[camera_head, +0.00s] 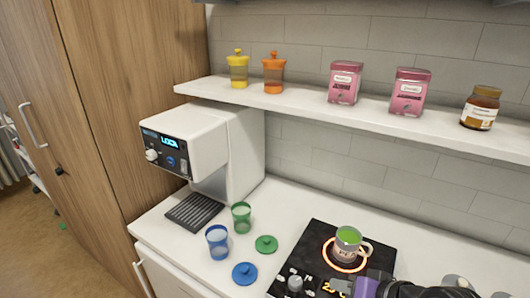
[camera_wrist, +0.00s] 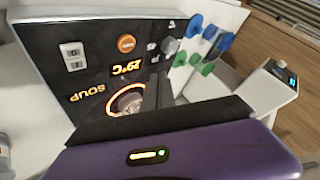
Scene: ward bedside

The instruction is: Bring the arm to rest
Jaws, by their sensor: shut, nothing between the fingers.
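My gripper (camera_head: 366,287) shows at the bottom edge of the head view, in front of the black hot plate. In the wrist view its dark fingers (camera_wrist: 160,121) are closed together with nothing between them, above the purple housing. A mug with green contents (camera_head: 347,243) stands upright on the glowing ring of the hot plate (camera_head: 314,246). The wrist view shows the hot plate's dark panel (camera_wrist: 92,52) with the glowing ring partly behind my fingers. My gripper is apart from the mug. Most of my arm is out of view.
A blue cup (camera_head: 217,243), a green cup (camera_head: 241,218), a blue lid (camera_head: 245,273) and a green lid (camera_head: 266,244) are on the counter left of the hot plate. A white dispenser (camera_head: 215,150) stands behind them. A shelf (camera_head: 300,104) with several jars runs above.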

